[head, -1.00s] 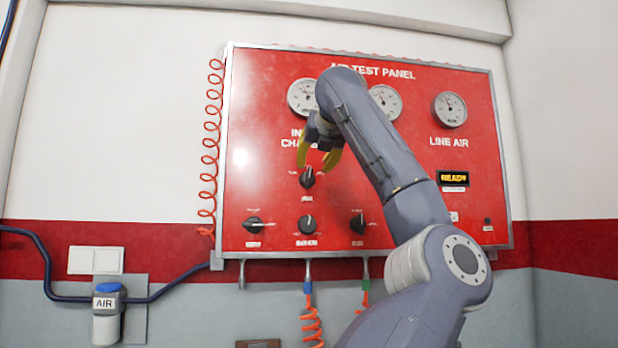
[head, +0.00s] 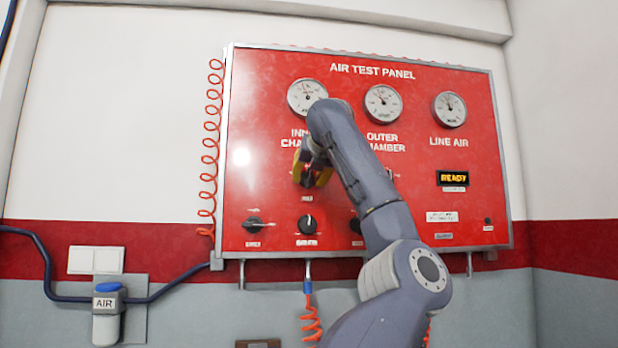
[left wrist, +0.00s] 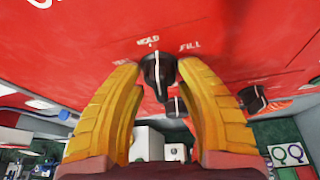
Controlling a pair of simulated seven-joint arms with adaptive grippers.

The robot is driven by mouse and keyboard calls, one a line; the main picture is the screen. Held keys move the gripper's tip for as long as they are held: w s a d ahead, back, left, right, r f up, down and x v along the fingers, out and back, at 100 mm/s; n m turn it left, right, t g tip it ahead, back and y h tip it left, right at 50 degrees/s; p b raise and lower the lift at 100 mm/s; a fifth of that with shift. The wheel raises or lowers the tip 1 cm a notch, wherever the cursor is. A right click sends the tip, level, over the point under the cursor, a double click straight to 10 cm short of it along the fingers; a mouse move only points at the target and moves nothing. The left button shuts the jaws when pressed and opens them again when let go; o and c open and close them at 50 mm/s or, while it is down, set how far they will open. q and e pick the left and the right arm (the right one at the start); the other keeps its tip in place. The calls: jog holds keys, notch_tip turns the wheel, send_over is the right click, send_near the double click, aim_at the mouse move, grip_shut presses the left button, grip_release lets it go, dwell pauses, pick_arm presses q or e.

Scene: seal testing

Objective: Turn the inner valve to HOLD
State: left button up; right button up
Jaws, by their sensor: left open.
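The inner valve is a black knob (left wrist: 158,72) on the red panel, between my yellow fingers in the left wrist view. The word HOLD (left wrist: 148,41) is printed just above it and FILL (left wrist: 190,46) to its upper right. The knob's ridge appears to stand roughly upright, toward HOLD. My left gripper (head: 312,178) is open, with a finger on each side of the knob; I cannot tell whether they touch it. In the head view the gripper and arm hide the knob. My right gripper is in neither view.
Below are a left lower knob (head: 253,224), a middle lower knob (head: 307,224) and another knob (head: 356,224) partly behind my arm. Gauges (head: 383,104) line the panel's top. A READY display (head: 453,178) is at right. An orange hose (head: 311,318) hangs below.

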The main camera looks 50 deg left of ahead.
pick_arm(q)
jog(key=shift+c, duration=0.5)
grip_shut()
jog(key=shift+f+n+t+h, duration=0.15)
jog(key=shift+n+t+h, duration=0.2)
jog(key=shift+n, duration=0.25)
jog(key=shift+o, duration=0.3)
grip_release()
jog(key=shift+a, duration=0.1)
jog(key=shift+o, duration=0.2)
jog(key=shift+s, duration=0.1)
